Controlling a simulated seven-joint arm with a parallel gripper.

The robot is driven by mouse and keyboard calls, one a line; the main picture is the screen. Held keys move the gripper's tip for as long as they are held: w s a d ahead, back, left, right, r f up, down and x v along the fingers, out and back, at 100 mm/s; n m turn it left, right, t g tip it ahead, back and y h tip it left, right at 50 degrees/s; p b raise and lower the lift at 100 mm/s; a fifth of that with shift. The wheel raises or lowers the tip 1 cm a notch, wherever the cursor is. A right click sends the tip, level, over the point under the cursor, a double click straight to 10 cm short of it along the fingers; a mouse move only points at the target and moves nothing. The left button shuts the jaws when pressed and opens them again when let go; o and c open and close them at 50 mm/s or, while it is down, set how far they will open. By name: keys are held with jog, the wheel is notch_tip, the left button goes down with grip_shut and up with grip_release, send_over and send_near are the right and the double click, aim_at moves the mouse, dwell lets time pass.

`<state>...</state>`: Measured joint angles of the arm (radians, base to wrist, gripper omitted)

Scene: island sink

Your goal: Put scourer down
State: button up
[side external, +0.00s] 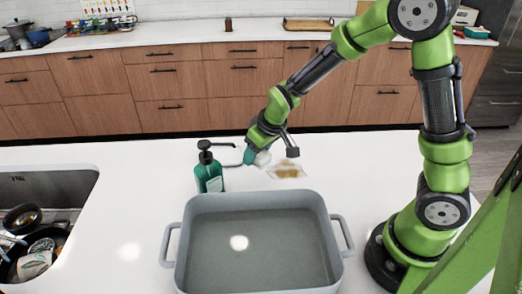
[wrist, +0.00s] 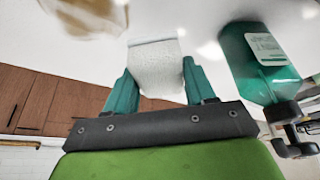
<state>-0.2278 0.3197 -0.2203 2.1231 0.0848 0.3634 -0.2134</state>
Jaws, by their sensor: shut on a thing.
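A pale, whitish scourer (wrist: 156,72) is between the two teal fingers of my gripper (wrist: 155,88) in the wrist view. My gripper is shut on it. In the side external view my gripper (side external: 250,156) is low over the white island counter (side external: 130,180), just right of the soap bottle. The scourer (side external: 262,158) shows there only as a small pale patch beside the fingers. I cannot tell whether it touches the counter.
A teal soap bottle (side external: 209,178) with a black pump stands close left of my gripper; it also shows in the wrist view (wrist: 256,65). A brownish stain (side external: 287,170) lies to the right. A grey basin (side external: 258,245) stands in front. A sink (side external: 45,215) with dishes is at left.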

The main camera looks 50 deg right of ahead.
jog(key=w, duration=0.4)
jog(key=w+f, duration=0.1)
jog(key=w, duration=0.9)
jog(key=shift+a+f, duration=0.1)
jog(key=shift+f, duration=0.1)
jog(key=shift+w+f, duration=0.15)
jog(key=shift+w, duration=0.05)
jog(key=shift+f, duration=1.6)
jog(key=o, duration=1)
jog(key=shift+f, duration=0.1)
